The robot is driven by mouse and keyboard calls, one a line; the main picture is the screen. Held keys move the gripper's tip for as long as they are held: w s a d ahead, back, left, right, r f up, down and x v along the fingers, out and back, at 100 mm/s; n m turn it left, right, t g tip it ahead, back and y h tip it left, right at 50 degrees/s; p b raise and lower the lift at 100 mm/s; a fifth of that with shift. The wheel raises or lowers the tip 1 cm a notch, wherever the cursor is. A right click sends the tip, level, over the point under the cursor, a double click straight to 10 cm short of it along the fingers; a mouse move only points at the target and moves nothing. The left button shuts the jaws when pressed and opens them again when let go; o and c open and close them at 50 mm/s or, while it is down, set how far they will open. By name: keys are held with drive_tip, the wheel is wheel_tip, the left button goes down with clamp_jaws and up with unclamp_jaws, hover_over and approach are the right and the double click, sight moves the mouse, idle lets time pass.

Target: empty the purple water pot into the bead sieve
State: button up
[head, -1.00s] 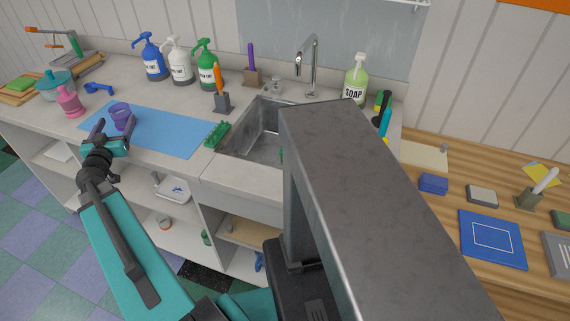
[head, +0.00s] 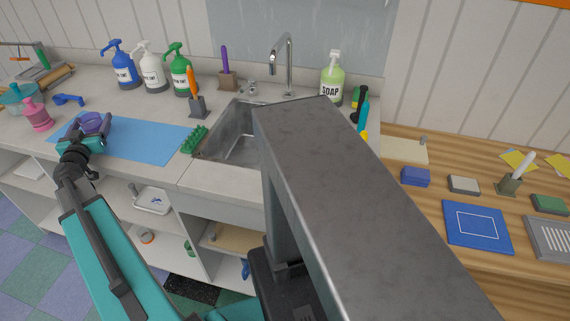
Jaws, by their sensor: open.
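The purple water pot (head: 91,121) stands upright on the left part of a blue mat on the counter. Its inside is too small to make out. My gripper (head: 91,131) is open, with its fingers on either side of the pot. The near side of the pot is partly hidden by the gripper, and I cannot tell whether the fingers touch it. I cannot make out a bead sieve for certain; much of the sink (head: 238,140) is hidden behind my column.
The blue mat (head: 150,139) is clear right of the pot. A pink bottle (head: 37,116) and blue scoop-like thing (head: 68,100) lie to its left. Several pump bottles (head: 122,68) stand behind. A green ridged item (head: 195,139) sits at the sink's left edge.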

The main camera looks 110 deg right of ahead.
drive_tip(key=c, duration=1.1)
drive_tip(key=shift+w+r+p, duration=0.1)
drive_tip(key=shift+r+p, duration=2.45)
drive_tip(key=shift+p, duration=0.75)
drive_tip(key=shift+c, duration=0.2)
drive_tip(key=o, duration=0.5)
drive_tip(key=c, duration=0.8)
